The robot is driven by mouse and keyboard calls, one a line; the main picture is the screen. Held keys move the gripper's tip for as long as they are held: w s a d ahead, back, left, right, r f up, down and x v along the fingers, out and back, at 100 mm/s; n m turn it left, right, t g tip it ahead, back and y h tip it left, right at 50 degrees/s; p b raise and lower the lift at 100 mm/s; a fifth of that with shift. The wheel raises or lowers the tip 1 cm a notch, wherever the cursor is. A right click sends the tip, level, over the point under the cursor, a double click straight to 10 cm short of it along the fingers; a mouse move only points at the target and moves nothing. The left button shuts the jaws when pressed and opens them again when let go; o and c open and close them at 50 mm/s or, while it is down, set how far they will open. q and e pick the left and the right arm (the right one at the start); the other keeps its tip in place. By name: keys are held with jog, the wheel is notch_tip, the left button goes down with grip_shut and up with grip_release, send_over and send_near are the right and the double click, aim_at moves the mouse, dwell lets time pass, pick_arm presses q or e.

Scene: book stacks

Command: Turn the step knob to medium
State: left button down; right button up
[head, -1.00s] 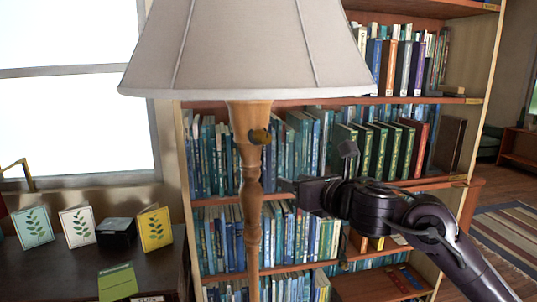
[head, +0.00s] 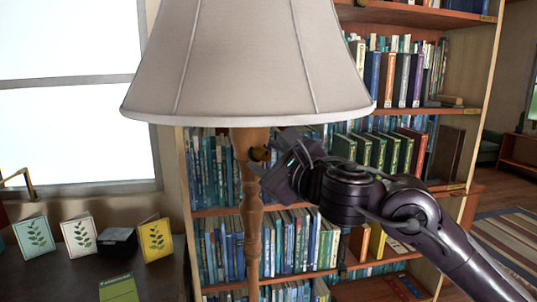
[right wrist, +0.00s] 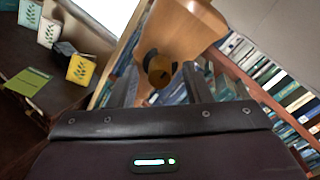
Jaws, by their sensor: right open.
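In the right wrist view the knob (right wrist: 159,68) shows a round face with a dark mark, which I cannot read as a setting. My right gripper (head: 272,165) is at the right of the post, close to the knob. In the right wrist view its open fingers (right wrist: 160,88) stand on either side of the knob's near end; I cannot tell any contact. My left gripper is not in view.
A bookshelf (head: 467,110) full of books stands behind the lamp. A dark table (head: 60,275) at the left holds several upright cards, a black box (head: 117,240) and a green booklet (head: 118,288). The shade hangs just above my right gripper.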

jog(key=shift+c, duration=0.3)
grip_shut()
